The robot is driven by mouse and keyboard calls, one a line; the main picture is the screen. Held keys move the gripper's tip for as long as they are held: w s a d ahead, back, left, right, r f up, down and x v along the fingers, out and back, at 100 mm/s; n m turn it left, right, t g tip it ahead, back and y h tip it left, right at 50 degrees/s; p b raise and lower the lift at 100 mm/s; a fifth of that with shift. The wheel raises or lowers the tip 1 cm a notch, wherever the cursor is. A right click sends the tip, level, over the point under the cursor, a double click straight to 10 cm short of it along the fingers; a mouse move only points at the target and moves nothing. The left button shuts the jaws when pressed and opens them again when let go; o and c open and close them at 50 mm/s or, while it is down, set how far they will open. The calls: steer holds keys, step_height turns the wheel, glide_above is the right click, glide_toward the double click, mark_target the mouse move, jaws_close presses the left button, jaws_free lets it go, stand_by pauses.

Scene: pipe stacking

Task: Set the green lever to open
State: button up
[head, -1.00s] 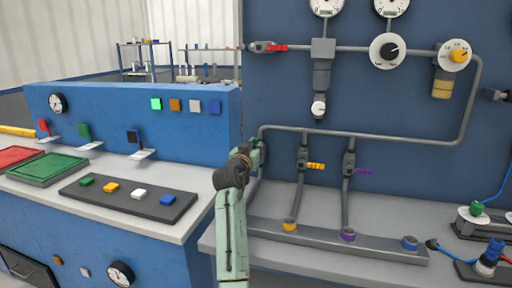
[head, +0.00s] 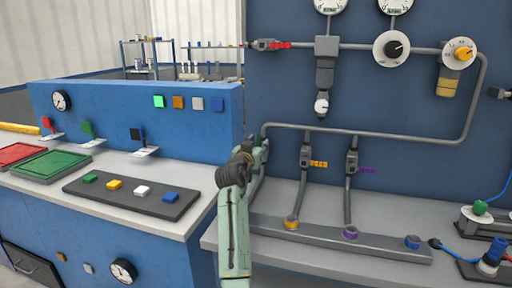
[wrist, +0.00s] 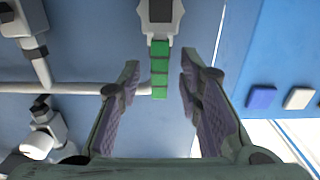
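The green lever (wrist: 159,70) shows in the wrist view as a segmented green bar extending from a grey valve body (wrist: 160,18) at the top centre. My gripper (wrist: 160,80) is open, with one purple-padded finger on each side of the lever. Gaps show between the lever and both fingers, so they appear apart from it. In the head view, my arm's end reaches the left end of the lower grey pipe, and my gripper (head: 257,152) hides most of the green lever and its valve there.
Valves with a yellow lever (head: 318,164) and a purple lever (head: 367,170) stand to the right on vertical pipes. A red lever (head: 281,45) is on the upper pipe. The blue button console (head: 100,95) stands close on the left. A grey pipe (wrist: 60,88) runs beside the lever.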

steer(key=v, duration=1.2)
